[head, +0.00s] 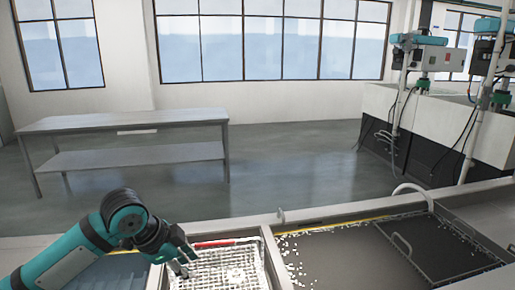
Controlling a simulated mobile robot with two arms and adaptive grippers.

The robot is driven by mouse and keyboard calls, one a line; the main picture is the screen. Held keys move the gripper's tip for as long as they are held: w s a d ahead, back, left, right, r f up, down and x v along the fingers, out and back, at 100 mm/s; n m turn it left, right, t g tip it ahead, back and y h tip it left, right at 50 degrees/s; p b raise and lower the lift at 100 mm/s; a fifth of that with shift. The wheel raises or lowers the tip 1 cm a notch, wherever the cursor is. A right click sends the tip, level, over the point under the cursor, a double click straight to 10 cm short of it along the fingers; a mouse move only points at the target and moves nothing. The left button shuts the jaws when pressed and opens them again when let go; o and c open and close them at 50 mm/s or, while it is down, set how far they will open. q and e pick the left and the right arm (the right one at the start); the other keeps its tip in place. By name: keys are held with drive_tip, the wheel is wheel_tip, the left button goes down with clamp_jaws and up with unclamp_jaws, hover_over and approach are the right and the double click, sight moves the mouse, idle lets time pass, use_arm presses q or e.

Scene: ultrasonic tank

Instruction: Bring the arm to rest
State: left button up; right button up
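My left arm, teal and black, comes in from the lower left. Its dark gripper (188,263) points down over the left edge of a white wire basket (232,272). Its two fingers look spread apart, with nothing seen between them. A red bar (214,243) lies along the basket's far edge, just right of the gripper. Whether the fingers touch the basket is unclear. My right gripper is not in view.
A dark tank (345,255) with white specks along its left and far edges stands right of the basket. A steel table (125,123) stands farther back left. Open floor lies between.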

use_arm(q)
drive_tip(key=s+d+f+n, duration=0.2)
drive_tip(key=s+d+f, duration=0.1)
drive_tip(key=s+f, duration=0.45)
drive_tip(key=s+d+f+n, duration=0.3)
drive_tip(key=s+f, duration=0.3)
drive_tip(key=f, duration=0.2)
drive_tip(key=s+a+f+n+y, duration=0.2)
drive_tip(key=s+a+f+n, duration=0.25)
drive_tip(key=s, duration=0.45)
drive_tip(key=s+a+f+n+y, duration=0.1)
drive_tip(key=s+a+f+n, duration=0.25)
drive_tip(key=s+a, duration=0.4)
wheel_tip(320, 180, down, 24)
drive_tip(key=s+d+g+b, duration=0.1)
drive_tip(key=d+g, duration=0.1)
drive_tip(key=s+a+f, duration=0.1)
drive_tip(key=s+f, duration=0.8)
drive_tip(key=f, duration=0.1)
drive_tip(key=s+a+f+g+b, duration=0.1)
drive_tip(key=s+a+f, duration=0.1)
drive_tip(key=s+f, duration=0.6)
drive_tip(key=shift+s+a+f+y, duration=0.3)
drive_tip(key=shift+s+f, duration=0.1)
drive_tip(key=shift+f, duration=0.45)
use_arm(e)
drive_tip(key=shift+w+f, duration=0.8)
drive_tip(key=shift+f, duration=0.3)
